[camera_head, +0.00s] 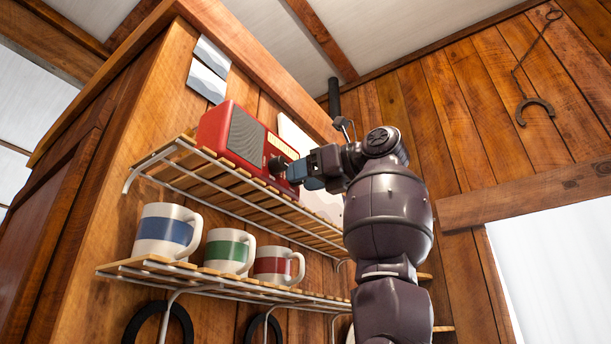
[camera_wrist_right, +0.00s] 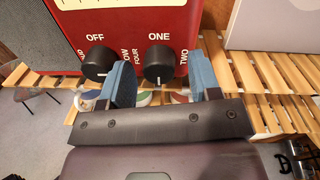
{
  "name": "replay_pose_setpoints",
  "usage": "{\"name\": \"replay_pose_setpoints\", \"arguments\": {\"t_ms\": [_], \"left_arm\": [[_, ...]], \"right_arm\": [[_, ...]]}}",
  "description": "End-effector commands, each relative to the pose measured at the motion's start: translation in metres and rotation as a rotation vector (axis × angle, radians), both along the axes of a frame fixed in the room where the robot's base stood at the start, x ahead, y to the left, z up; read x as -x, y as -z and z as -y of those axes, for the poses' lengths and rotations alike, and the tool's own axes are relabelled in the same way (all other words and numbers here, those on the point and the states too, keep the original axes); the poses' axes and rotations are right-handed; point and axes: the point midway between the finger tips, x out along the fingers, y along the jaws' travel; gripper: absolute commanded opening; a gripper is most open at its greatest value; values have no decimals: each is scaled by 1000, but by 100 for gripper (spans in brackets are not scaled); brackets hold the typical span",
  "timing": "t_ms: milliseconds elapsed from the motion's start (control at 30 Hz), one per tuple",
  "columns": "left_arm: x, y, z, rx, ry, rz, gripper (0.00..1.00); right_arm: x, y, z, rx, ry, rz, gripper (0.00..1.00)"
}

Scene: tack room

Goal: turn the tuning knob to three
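The red radio (camera_head: 212,122) stands on the upper slatted shelf; its front also shows in the right wrist view (camera_wrist_right: 185,20). It has two black knobs. The tuning knob (camera_wrist_right: 158,62) is the right one, with ONE above it, TWO at its right and FOUR at its left; its lower label is hidden. A pale mark shows on its lower part, but I cannot read its setting surely. My right gripper (camera_head: 292,173) is at the radio's front. Its blue fingers (camera_wrist_right: 160,77) are open, one on each side of the tuning knob, with gaps visible. My left gripper is out of view.
The other knob (camera_wrist_right: 98,62), labelled OFF and LOW, is close to the left finger. Mugs with blue (camera_head: 165,231), green (camera_head: 229,250) and red (camera_head: 275,265) bands stand on the lower shelf (camera_head: 140,270). A pale panel (camera_head: 322,203) stands right of the radio.

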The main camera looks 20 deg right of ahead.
Motion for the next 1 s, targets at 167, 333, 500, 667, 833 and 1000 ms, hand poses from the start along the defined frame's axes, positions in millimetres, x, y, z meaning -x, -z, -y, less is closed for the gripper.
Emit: {"name": "replay_pose_setpoints", "arguments": {"t_ms": [167, 333, 500, 667, 833, 1000], "left_arm": [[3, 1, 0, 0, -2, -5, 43], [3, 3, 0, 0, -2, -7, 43], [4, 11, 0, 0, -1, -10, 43], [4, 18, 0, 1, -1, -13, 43], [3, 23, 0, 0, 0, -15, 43], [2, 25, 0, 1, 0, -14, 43]], "right_arm": [[0, -1, 0, -1, 1, 2, 57], [4, -1, 4, -1, 2, 3, 57], [20, 0, 18, -3, 2, 5, 57], [42, 1, 38, -3, 2, 5, 57], [64, 0, 56, -2, 1, 4, 57], [77, 0, 67, -1, 1, 1, 57]]}}
